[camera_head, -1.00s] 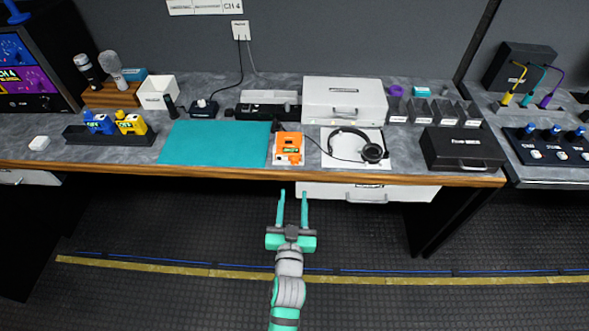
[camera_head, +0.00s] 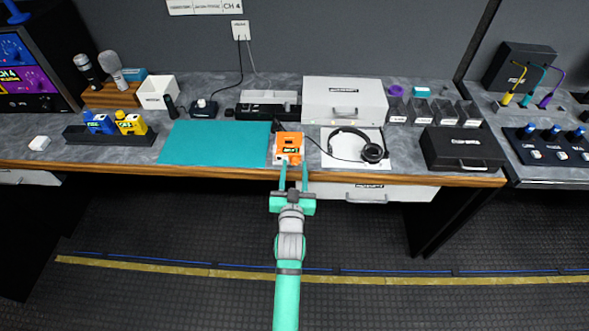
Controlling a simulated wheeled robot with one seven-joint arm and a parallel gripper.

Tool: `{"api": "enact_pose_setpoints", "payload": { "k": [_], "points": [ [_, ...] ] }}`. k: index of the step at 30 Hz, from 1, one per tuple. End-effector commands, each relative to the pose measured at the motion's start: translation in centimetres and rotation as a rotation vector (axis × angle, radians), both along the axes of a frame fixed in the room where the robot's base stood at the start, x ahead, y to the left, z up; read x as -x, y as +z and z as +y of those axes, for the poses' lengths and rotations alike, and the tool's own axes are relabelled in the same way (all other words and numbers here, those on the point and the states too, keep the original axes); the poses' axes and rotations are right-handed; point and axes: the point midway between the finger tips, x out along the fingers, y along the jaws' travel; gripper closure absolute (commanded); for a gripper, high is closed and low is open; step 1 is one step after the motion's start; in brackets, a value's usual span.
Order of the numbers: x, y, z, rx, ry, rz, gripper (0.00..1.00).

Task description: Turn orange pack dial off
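The orange pack (camera_head: 289,144) lies on the desk between the teal mat and the headphones. It has a dark label on its face, and its dial is too small to make out clearly. My gripper (camera_head: 293,172) is at the desk's front edge, just in front of the pack. Its two teal fingers are apart with nothing seen between them, and they point toward the pack. The left fingertip is at or near the pack's front edge; I cannot tell whether it touches.
The teal mat (camera_head: 215,143) lies left of the pack. Headphones (camera_head: 370,152) on a white sheet lie to the right, their cable reaching toward the pack. A white case (camera_head: 344,101) stands behind. A drawer (camera_head: 400,193) sits under the wooden desk edge (camera_head: 225,171).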

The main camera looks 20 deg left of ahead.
Motion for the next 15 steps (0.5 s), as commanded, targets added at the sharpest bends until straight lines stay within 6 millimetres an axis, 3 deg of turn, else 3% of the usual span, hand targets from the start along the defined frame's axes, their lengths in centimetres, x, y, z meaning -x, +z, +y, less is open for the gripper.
{"api": "enact_pose_setpoints", "payload": {
  "k": [8, 13, 15],
  "points": [
    [-0.14, -0.02, 0.03, -0.001, 0.000, 0.000, 0.61],
    [-0.14, -0.02, 0.02, -0.001, 0.000, 0.000, 0.96],
    [-0.13, -0.02, 0.02, -0.001, 0.000, 0.000, 1.00]
  ]
}}
